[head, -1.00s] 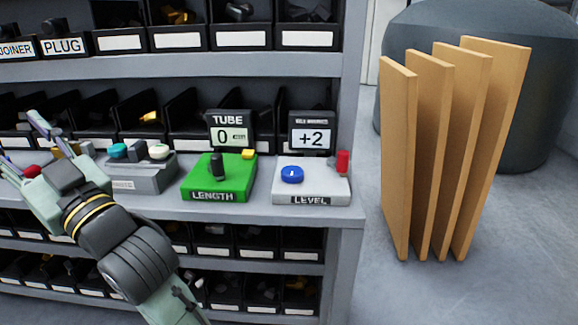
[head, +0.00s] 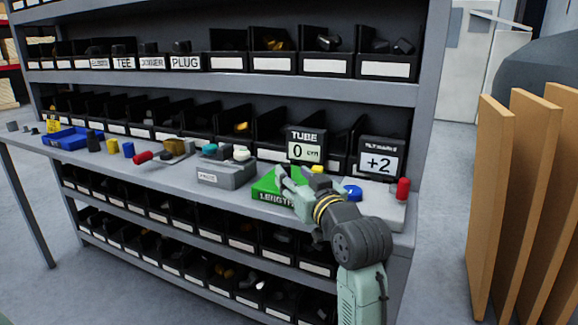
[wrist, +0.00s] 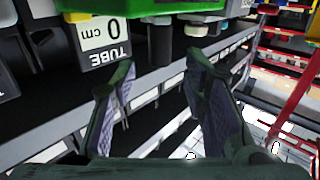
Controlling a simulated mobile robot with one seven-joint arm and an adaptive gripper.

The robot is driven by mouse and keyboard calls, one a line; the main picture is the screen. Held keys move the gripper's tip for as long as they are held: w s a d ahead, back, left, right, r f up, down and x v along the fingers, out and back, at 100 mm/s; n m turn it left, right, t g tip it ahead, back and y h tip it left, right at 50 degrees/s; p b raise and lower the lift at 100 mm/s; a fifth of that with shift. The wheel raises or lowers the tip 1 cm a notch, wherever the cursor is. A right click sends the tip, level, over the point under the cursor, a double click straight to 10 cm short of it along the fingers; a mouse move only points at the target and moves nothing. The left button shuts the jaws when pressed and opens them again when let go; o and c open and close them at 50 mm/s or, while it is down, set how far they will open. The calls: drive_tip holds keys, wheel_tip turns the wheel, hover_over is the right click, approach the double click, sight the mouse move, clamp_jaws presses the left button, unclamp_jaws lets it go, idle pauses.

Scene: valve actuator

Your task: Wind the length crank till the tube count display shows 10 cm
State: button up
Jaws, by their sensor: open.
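The green length box (head: 264,187) sits on the shelf ledge, partly covered by my gripper. The tube display (head: 307,151) stands behind it and reads 0 cm. The display also shows upside down in the wrist view (wrist: 105,32), again with 0 cm. My gripper (head: 287,178) is over the green box in the head view. In the wrist view its two fingers (wrist: 160,78) are spread, with nothing held between them.
A grey box (head: 226,173) with coloured knobs stands left. Loose parts and a blue tray (head: 72,139) lie further left. Tan boards (head: 492,190) stand right.

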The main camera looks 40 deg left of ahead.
sight(288, 169)
drive_tip(key=x, duration=0.5)
drive_tip(key=shift+w+a+p, duration=0.2)
drive_tip(key=shift+a+p, duration=0.05)
drive_tip(key=shift+p, duration=0.1)
drive_tip(key=shift+c, duration=0.3)
clamp_jaws()
